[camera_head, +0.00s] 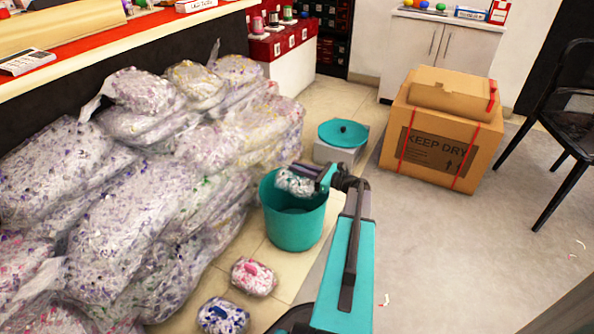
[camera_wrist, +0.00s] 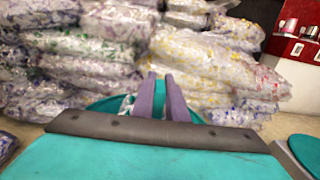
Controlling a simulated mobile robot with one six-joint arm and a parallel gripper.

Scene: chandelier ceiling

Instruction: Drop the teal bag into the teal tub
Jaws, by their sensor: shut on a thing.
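The teal tub (camera_head: 293,225) stands upright and open on the floor beside the bag pile. My gripper (camera_head: 308,172) is over the tub's opening, shut on a small clear bag of white shreds (camera_head: 292,184), taken to be the teal bag. The bag is at the tub's rim level, above the dark inside; whether it touches the rim I cannot tell. In the wrist view my purple-grey fingers (camera_wrist: 161,98) point at the tub, whose teal rim (camera_wrist: 103,107) shows behind them. The bag is mostly hidden there.
Large bags of shreds (camera_head: 120,180) are piled at the left. A pink-marked bag (camera_head: 253,277) and a blue-marked bag (camera_head: 222,316) lie before the tub. A teal lid (camera_head: 343,133) rests behind it. A cardboard box (camera_head: 440,135) and a black chair (camera_head: 570,110) stand right.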

